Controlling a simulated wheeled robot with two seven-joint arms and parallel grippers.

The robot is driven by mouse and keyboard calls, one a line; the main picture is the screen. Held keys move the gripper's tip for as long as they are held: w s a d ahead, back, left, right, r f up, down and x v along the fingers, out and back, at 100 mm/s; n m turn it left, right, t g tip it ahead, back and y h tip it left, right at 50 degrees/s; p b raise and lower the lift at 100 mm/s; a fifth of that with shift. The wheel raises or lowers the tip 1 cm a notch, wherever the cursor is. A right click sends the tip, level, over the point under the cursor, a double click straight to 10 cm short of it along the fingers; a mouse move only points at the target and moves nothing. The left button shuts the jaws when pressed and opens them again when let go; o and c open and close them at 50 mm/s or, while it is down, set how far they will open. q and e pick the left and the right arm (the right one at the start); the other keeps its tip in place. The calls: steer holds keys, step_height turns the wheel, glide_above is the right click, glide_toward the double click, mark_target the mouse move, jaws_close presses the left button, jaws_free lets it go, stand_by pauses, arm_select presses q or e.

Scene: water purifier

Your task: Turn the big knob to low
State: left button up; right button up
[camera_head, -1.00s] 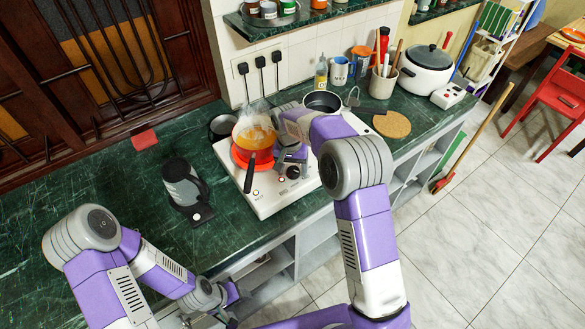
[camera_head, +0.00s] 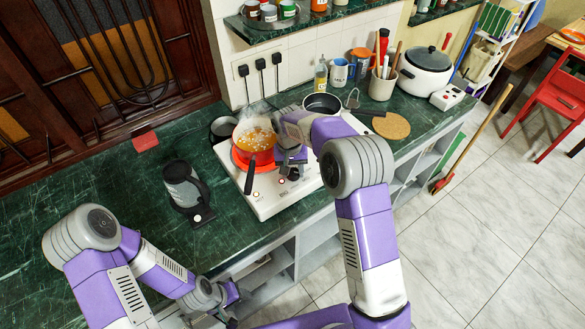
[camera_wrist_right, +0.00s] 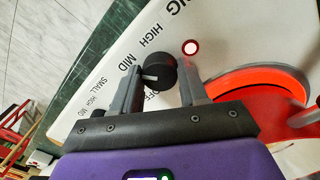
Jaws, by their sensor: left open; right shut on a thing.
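The white stove (camera_head: 262,203) sits on the green counter. Its big black knob (camera_wrist_right: 160,70) is between the fingers of my right gripper (camera_wrist_right: 160,84), which is shut on it. The knob's pale pointer faces left in the right wrist view, towards the finger that covers part of the printed scale. HIGH, MID and OFF can be read; the mark at the pointer is hidden. In the head view my right gripper (camera_head: 290,160) is at the stove's front, largely under my arm. My left gripper (camera_head: 236,300) is open and empty, low beside the counter's front edge.
An orange-red pot (camera_head: 256,138) with bubbling contents stands on the glowing burner (camera_wrist_right: 262,84), its handle towards the front. A red light (camera_wrist_right: 190,47) is lit near the knob. A grey kettle (camera_head: 184,184) stands left, a dark pan (camera_head: 322,102) behind.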

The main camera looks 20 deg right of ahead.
mark_target(292, 174)
steer(key=n+p, duration=0.1)
steer(key=n, duration=0.2)
steer(key=shift+r, duration=0.1)
steer(key=shift+d+n+t+p, duration=0.1)
steer(key=shift+n+t+p, duration=0.4)
steer(key=shift+n, duration=1.7)
steer(key=o, duration=1.1)
steer(key=shift+c, duration=0.2)
steer(key=r, duration=0.2)
steer(key=r+p, duration=0.1)
steer(key=r, duration=0.4)
steer(key=shift+s+a+r, duration=0.2)
steer(key=shift+a, duration=0.05)
